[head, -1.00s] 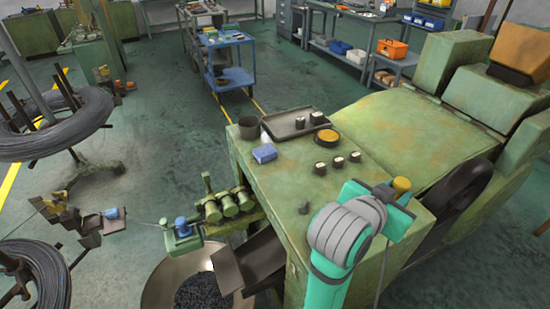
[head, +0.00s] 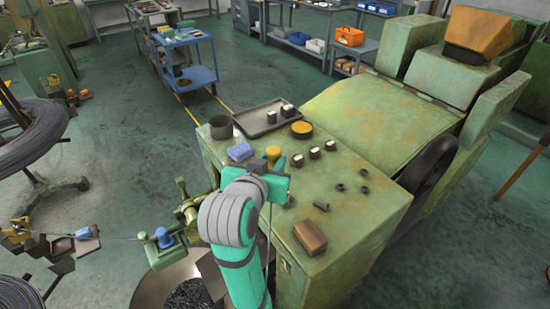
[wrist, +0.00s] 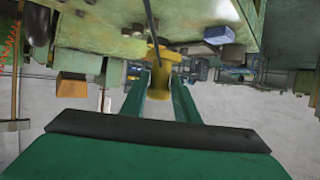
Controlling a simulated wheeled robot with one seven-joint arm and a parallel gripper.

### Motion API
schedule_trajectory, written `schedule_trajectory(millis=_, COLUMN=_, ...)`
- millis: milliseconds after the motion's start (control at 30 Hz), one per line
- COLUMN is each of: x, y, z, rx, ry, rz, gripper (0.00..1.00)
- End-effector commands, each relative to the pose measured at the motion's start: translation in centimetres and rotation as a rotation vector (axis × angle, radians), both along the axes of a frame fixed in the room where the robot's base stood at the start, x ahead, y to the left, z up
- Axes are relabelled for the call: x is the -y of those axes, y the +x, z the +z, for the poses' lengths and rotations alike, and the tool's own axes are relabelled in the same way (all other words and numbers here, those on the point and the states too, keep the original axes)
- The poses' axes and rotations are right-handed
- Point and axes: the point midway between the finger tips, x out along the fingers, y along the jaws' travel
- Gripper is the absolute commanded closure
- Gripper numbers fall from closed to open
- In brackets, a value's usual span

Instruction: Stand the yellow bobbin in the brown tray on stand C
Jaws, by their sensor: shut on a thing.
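The yellow bobbin (head: 273,153) is held in my gripper (head: 275,165), above the left part of the green machine's top. In the wrist view the bobbin (wrist: 163,55) sits between the two green fingers, which are shut on it. It is clear of the surface as far as I can see. I cannot make out a brown tray or a stand marked C. Small dark brown tray-like pieces (head: 62,246) stand on the floor fixture at the left, one with a blue item (head: 84,232). No letter is readable.
The machine top (head: 350,215) carries a dark tray (head: 262,121), a dark cup (head: 221,127), a blue block (head: 241,151), a yellow-topped disc (head: 301,129), several small cylinders and a brown block (head: 310,236). A blue cart (head: 185,75) stands behind. Floor (head: 120,130) between is clear.

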Motion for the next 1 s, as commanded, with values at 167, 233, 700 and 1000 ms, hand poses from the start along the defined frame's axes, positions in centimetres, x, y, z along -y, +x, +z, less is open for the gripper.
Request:
schedule_trajectory(millis=167, x=1.0, y=3.4, z=-1.7, rx=-0.004, ry=-0.001, rz=-0.004, gripper=0.97)
schedule_trajectory(millis=233, x=1.3, y=4.9, z=-2.3, rx=-0.004, ry=-0.001, rz=-0.004, gripper=0.97)
schedule_trajectory(millis=700, x=2.6, y=11.5, z=-8.2, rx=-0.002, ry=0.0, rz=-0.001, gripper=0.97)
schedule_trajectory(millis=1000, x=2.7, y=12.7, z=-10.8, rx=-0.003, ry=0.0, rz=0.0, gripper=0.97)
